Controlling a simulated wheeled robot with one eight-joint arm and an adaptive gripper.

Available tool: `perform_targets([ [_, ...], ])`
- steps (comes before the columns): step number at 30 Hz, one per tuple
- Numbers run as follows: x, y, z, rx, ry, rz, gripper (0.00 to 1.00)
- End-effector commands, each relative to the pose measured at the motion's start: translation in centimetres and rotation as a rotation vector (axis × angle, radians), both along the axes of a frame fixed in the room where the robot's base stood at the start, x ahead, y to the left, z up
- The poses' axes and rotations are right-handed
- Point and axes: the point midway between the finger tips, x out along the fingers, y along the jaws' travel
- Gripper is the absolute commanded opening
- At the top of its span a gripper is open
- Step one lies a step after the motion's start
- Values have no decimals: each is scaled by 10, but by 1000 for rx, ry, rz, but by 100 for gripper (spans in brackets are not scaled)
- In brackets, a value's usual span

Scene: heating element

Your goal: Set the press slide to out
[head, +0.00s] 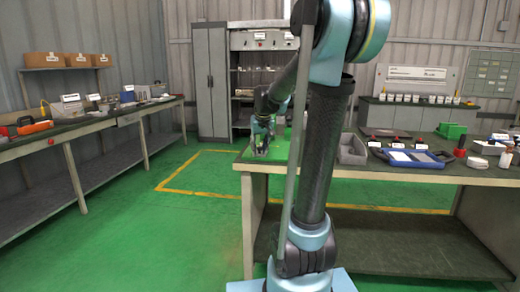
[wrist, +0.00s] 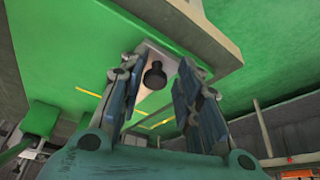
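A black round knob (wrist: 154,75) stands on a pale metal plate (wrist: 150,97) on a green surface in the wrist view. This looks like the press slide, though I cannot tell its position from here. My gripper (wrist: 160,68) is open, with one finger on each side of the knob. Gaps show between the knob and both fingers; depth is hard to judge. In the head view my gripper (head: 262,142) is low over the green mat at the left end of the right workbench. The knob is too small or hidden to make out there.
The workbench (head: 430,174) holds a grey bin (head: 352,150) and a blue tray (head: 412,158) to the right of the mat. A long side bench (head: 90,127) runs along the left wall. Green floor is clear between the benches.

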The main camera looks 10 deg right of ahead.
Motion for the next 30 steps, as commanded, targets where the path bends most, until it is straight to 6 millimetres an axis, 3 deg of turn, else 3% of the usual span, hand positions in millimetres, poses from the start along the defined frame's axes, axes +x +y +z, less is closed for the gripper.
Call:
perform_targets([
  [14,-1,-2,4,-2,-2,-2,40],
  [20,-10,-3,26,-3,-2,-2,40],
  [30,-32,-4,80,-2,0,-2,40],
])
